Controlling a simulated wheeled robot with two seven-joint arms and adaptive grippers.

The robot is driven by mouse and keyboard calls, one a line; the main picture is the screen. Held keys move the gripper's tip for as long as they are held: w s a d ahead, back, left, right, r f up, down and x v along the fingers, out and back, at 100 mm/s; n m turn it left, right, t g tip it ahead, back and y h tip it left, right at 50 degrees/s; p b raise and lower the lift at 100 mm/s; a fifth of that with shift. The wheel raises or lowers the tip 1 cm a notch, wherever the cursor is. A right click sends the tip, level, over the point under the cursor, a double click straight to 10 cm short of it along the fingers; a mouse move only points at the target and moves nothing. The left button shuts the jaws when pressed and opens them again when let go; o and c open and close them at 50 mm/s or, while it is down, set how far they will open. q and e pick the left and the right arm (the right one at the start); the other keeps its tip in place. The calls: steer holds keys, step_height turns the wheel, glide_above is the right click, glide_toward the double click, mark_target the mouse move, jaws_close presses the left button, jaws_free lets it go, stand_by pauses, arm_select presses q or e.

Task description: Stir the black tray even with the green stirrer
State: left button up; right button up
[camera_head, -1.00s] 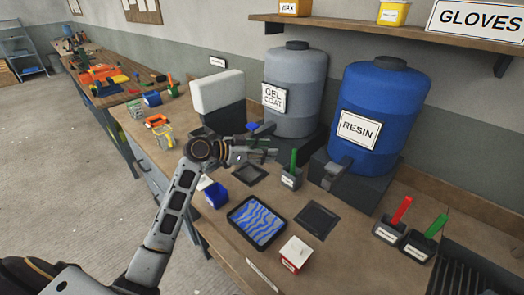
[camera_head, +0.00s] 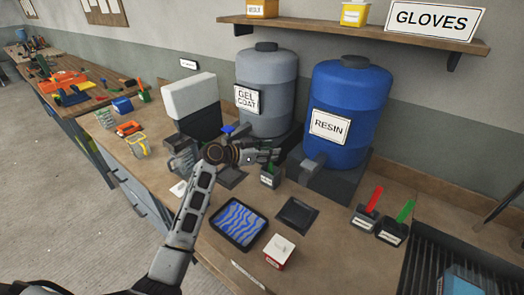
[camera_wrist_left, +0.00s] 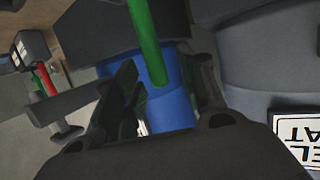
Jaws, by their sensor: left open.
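The black tray (camera_head: 215,229) lies on the bench, with uneven blue and white stripes across its inside. A green-handled stirrer (camera_head: 268,166) stands in a small dark labelled holder (camera_head: 270,179) behind it. My left gripper (camera_head: 275,155) is open at this handle and partly hides it in the head view. In the left wrist view a green handle (camera_wrist_left: 146,35) reaches down toward the space between the open fingers (camera_wrist_left: 165,98); I cannot tell whether they touch it. Another green handle (camera_head: 405,210) stands in a holder at the right. My right gripper is not in view.
Close behind stand the grey gel coat drum (camera_head: 268,85) and blue resin drum (camera_head: 345,95). A dark square plate (camera_head: 297,215), a white-and-red box (camera_head: 280,252) and a red handle (camera_head: 374,198) are nearby. A dark grated basin (camera_head: 425,265) is at lower right.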

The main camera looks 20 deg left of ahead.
arm_select(q)
steer(key=shift+w+d+f, duration=0.15)
steer(key=shift+w+d, duration=0.2)
steer(key=shift+w, duration=0.05)
jaws_close()
